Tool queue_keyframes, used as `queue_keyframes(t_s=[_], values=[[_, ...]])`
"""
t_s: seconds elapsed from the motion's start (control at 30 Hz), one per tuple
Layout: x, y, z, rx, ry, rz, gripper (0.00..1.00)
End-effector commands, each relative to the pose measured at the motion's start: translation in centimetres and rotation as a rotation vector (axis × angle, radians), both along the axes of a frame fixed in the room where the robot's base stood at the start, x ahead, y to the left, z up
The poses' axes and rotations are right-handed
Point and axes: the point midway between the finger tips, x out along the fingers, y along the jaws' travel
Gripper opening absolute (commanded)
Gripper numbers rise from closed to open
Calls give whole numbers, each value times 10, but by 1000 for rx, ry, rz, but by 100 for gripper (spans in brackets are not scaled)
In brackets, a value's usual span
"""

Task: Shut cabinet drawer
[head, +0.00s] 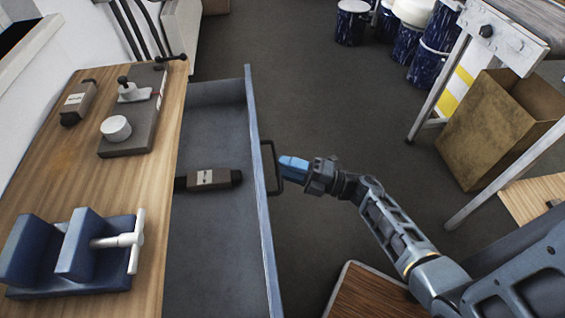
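The cabinet drawer (223,125) is pulled out from under the wooden worktop on the left, blue-grey and open at the top. Its front panel (262,195) runs along its right side and has a dark bar handle (273,165). A dark brown block-shaped item (214,179) with a light label lies inside, partly under the worktop edge. My gripper (287,168), with blue fingers, is at the handle, just outside the front panel. I cannot tell whether its fingers touch the handle or how far apart they are.
A cardboard box (495,125) and a metal-legged conveyor (500,35) stand at right. Blue drums (352,22) stand behind. Dark floor lies clear between.

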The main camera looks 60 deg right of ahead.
Motion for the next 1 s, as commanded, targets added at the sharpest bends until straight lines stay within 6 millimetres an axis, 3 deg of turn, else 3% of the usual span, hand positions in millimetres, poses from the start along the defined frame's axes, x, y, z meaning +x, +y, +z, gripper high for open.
queue_keyframes(t_s=[0.13,0.47,0.83,1.0], values=[[12,3,3,0,0,0,37],[14,4,2,0,0,0,36],[14,4,2,0,1,0,1],[14,4,2,1,1,0,0]])
